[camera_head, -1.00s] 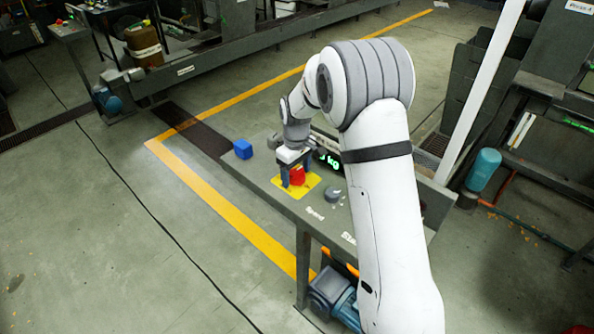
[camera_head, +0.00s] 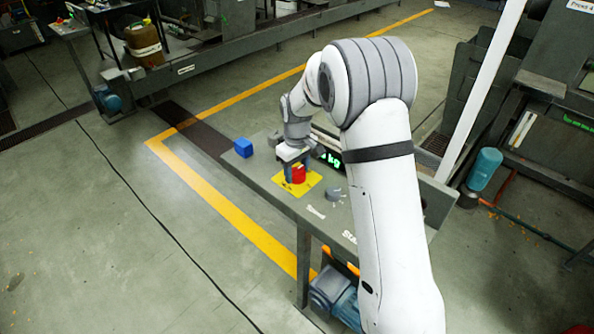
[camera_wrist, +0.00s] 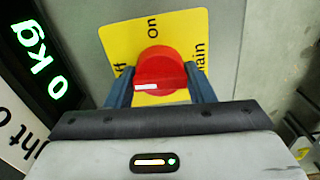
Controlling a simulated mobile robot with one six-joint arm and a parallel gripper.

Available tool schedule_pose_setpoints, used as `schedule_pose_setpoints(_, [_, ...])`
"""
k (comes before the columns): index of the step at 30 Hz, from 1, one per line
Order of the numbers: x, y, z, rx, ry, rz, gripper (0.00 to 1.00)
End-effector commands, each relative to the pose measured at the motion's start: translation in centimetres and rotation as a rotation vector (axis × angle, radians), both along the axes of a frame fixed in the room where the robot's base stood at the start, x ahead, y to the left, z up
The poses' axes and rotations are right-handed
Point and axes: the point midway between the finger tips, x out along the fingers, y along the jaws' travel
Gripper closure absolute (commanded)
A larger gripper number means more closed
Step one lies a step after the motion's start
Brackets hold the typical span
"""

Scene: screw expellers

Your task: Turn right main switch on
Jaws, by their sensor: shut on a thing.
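The red main switch (camera_head: 299,174) sits on a yellow plate (camera_head: 311,184) on the grey control table. In the wrist view, the red knob (camera_wrist: 160,68) has a white mark on its handle, at the left. The yellow plate (camera_wrist: 186,22) reads "on" beyond the knob, with "main" partly visible at the right and another word partly hidden at the left. My gripper (camera_head: 293,169) is over the switch, its two blue fingers (camera_wrist: 161,88) on either side of the red handle and shut on it.
A blue cube (camera_head: 243,148) stands at the table's left end. A grey speed knob (camera_head: 334,194) is close to the right of the plate. A green-lit kg display (camera_head: 329,158) stands behind; it also shows in the wrist view (camera_wrist: 42,60).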

Motion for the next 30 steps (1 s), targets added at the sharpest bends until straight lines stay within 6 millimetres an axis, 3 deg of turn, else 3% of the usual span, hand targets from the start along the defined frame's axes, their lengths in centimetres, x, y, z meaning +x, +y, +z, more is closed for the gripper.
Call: schedule_pose_setpoints(30, [0.04,-0.07,-0.11,-0.001,-0.002,-0.916,0.74])
